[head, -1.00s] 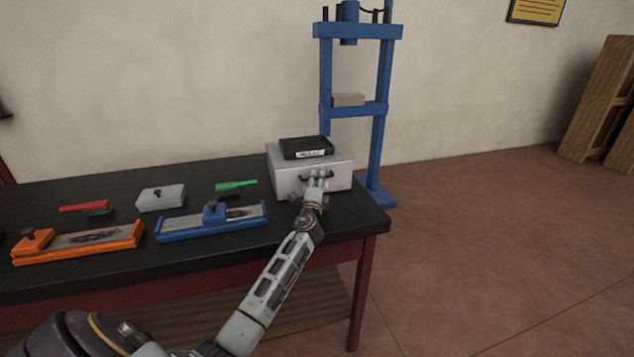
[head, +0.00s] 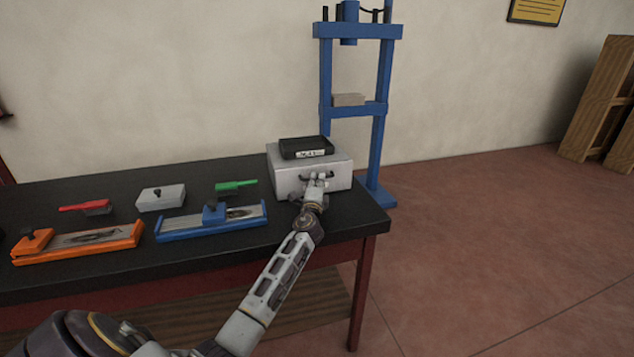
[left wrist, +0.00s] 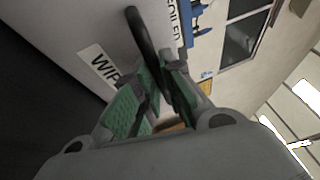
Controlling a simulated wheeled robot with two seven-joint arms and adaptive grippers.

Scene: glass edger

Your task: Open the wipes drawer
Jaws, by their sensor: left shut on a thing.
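The wipes drawer is in a light grey metal box (head: 285,163) at the right end of the black bench. Its dark bowed handle (head: 328,175) sits on the front face, and no gap shows around the drawer. In the left wrist view the handle (left wrist: 142,38) runs between my green-padded fingers, beside a white label (left wrist: 103,69) reading "WIP", the rest hidden. My left gripper (head: 317,181) is shut on this handle; it also shows in the left wrist view (left wrist: 155,85). My right gripper is not in view.
A black case (head: 306,147) with a white label lies on the box. A blue press frame (head: 378,130) stands behind. On the bench (head: 120,262) are a blue holder (head: 180,228), an orange holder (head: 75,250), brushes and a grey lidded box (head: 160,199). Floor right of the bench is clear.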

